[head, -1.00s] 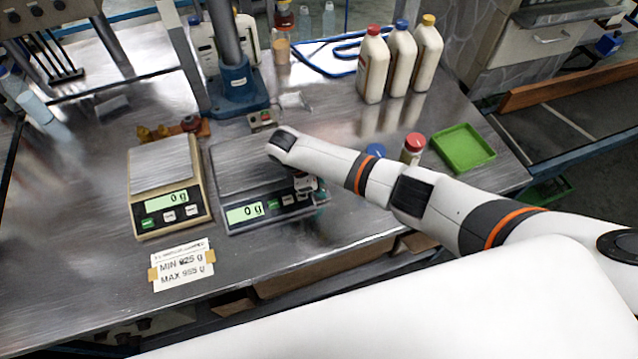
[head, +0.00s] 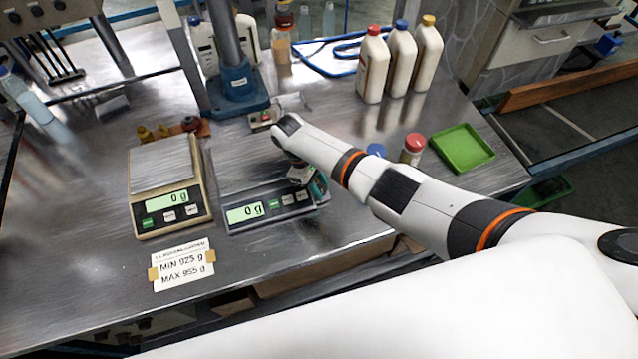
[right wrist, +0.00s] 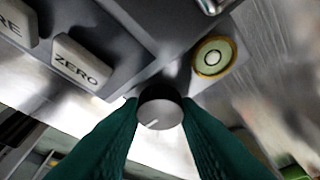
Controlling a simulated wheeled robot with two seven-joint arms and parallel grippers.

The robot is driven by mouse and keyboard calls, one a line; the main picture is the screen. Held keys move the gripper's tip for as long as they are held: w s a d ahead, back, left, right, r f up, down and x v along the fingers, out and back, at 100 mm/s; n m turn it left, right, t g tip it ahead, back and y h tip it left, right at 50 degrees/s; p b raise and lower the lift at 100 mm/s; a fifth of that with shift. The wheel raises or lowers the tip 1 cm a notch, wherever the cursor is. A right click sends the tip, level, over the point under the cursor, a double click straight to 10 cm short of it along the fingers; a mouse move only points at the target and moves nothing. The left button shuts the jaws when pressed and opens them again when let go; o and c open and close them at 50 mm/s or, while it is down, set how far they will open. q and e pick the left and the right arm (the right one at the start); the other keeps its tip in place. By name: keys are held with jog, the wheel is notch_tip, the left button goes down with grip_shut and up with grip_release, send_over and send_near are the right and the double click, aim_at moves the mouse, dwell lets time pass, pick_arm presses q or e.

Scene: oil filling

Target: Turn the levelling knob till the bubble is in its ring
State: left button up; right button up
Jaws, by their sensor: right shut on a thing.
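The dark scale (head: 262,208) sits on the steel table and reads 0 g. The levelling knob (right wrist: 160,108) is a small grey round knob with a white mark, beside the scale's corner. My right gripper (right wrist: 160,112) has its green fingers shut on the knob, one on each side. In the head view the right gripper (head: 320,187) is at the scale's right front corner, partly hidden by my arm. The bubble level (right wrist: 213,57) is a yellow-rimmed vial near the knob. A pale bubble shows near its middle; whether it is exactly inside the ring I cannot tell. My left gripper is not in view.
A beige scale (head: 165,185) stands to the left, with a MIN/MAX label (head: 182,266) in front. A red-capped jar (head: 412,150) and a green tray (head: 461,148) lie to the right. Several white bottles (head: 400,65) stand behind.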

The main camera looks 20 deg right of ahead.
jog(key=o, duration=0.7)
jog(key=shift+r, duration=0.1)
jog(key=b+v, duration=0.2)
jog(key=v, duration=1)
